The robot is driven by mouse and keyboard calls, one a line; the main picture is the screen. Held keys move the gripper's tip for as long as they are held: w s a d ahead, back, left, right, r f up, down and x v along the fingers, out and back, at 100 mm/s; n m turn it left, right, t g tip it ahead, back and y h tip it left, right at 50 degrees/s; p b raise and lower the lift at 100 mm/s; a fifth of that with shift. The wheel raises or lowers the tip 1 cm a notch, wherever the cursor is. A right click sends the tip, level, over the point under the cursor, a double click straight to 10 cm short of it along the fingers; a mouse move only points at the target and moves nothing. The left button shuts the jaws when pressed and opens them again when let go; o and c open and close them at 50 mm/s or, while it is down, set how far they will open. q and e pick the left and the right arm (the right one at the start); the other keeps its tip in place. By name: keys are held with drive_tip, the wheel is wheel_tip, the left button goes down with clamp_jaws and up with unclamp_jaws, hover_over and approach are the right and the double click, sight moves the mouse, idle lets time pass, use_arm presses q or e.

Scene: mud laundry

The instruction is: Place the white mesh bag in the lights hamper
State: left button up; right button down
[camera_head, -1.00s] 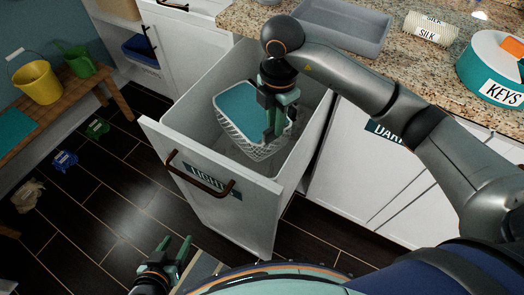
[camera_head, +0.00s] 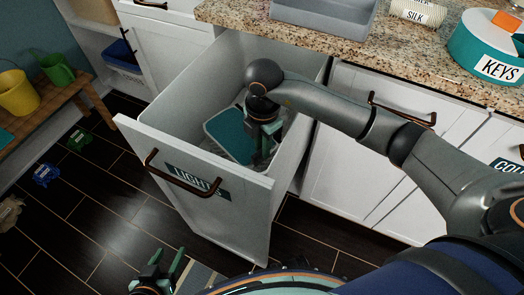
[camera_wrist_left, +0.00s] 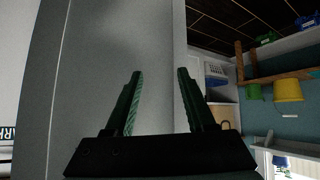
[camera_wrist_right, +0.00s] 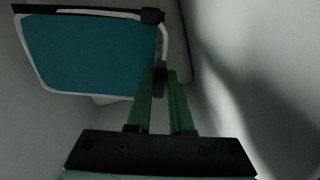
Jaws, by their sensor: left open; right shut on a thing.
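The lights hamper (camera_head: 135,133) is a pulled-out white bin with a "LIGHTS" label on its front. The white mesh bag, with a teal panel (camera_head: 228,132) and pale rim, is down inside the hamper, and its lower part is hidden by the hamper's front. My right gripper (camera_head: 262,158) is inside the hamper, shut on the bag's edge; in the right wrist view the bag (camera_wrist_right: 90,52) is beside the fingers (camera_wrist_right: 160,82). Whether the bag touches the hamper floor is unclear. My left gripper (camera_head: 166,262) is open and empty, low in front of the hamper.
A granite counter (camera_head: 250,17) behind holds a grey tray (camera_head: 320,15), a "SILK" roll (camera_head: 418,12) and a teal "KEYS" container (camera_head: 490,45). White cabinets with handles stand at right. A bench (camera_head: 75,78) with yellow (camera_head: 16,92) and green (camera_head: 58,70) pails is at left.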

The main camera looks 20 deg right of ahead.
drive_tip(key=shift+f, duration=0.95)
use_arm(q)
drive_tip(key=shift+w+r, duration=0.2)
drive_tip(key=shift+w, duration=0.05)
use_arm(e)
drive_tip(key=shift+f, duration=0.15)
use_arm(q)
drive_tip(key=shift+a+t, duration=0.1)
drive_tip(key=shift+t, duration=0.2)
drive_tip(key=shift+w+r, duration=0.1)
use_arm(e)
drive_tip(key=c, duration=0.8)
unclamp_jaws()
use_arm(q)
drive_tip(key=shift+d+r+p, duration=0.35)
drive_tip(key=shift+r+p, duration=0.15)
drive_tip(key=shift+p, duration=0.6)
use_arm(e)
wheel_tip(320, 180, up, 12)
